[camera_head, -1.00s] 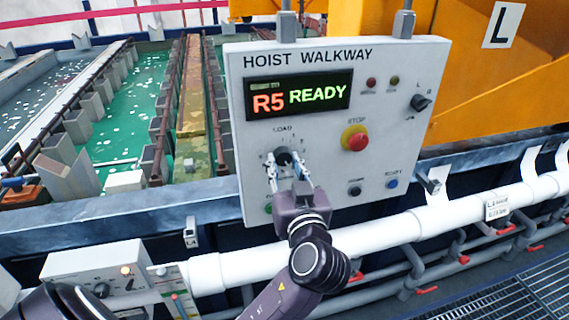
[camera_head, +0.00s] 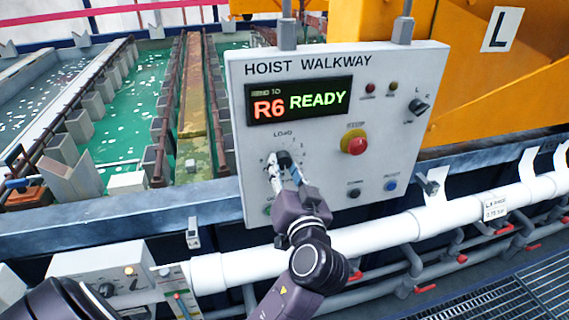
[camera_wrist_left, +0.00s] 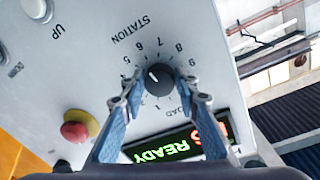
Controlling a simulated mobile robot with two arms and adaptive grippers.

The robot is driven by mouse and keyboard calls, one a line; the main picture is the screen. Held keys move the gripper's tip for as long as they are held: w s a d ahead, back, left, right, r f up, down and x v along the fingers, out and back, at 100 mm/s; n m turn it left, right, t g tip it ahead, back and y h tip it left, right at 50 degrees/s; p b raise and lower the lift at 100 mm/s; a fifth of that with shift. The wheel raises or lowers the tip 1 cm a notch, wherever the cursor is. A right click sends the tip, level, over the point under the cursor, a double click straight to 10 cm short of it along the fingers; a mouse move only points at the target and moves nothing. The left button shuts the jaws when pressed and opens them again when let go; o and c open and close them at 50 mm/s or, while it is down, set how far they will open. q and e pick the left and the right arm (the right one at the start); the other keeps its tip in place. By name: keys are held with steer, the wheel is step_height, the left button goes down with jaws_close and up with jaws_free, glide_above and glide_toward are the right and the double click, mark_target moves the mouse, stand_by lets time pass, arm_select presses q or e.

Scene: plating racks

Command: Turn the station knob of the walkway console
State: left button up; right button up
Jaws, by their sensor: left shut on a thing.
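The hoist walkway console (camera_head: 222,110) is a pale grey panel with a lit display (camera_head: 298,100) that reads "R6 READY". The black station knob (camera_head: 284,158) sits below the display, inside a ring of numbers. In the left wrist view the knob (camera_wrist_left: 159,80) shows a pale pointer mark towards its upper left, on the side of the 6. My left gripper (camera_head: 284,171) is at the knob, with one finger on each side. In the left wrist view the left gripper (camera_wrist_left: 160,92) is shut on it. My right gripper is not in view.
A red stop button (camera_head: 355,140) on a yellow base, small buttons and a selector knob (camera_head: 419,106) share the panel. A white pipe (camera_head: 390,232) runs below. A smaller control box (camera_head: 120,268) stands at lower left. Green tanks (camera_head: 120,105) lie behind.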

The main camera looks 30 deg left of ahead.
arm_select(q)
steer(key=shift+r+m+p, duration=0.1)
steer(key=shift+m+p, duration=0.2)
steer(key=shift+m, duration=0.3)
steer(key=o, duration=1.2)
steer(key=shift+c, duration=0.2)
steer(key=v, duration=0.7)
steer(key=shift+s+d, duration=0.15)
steer(key=shift+d, duration=0.05)
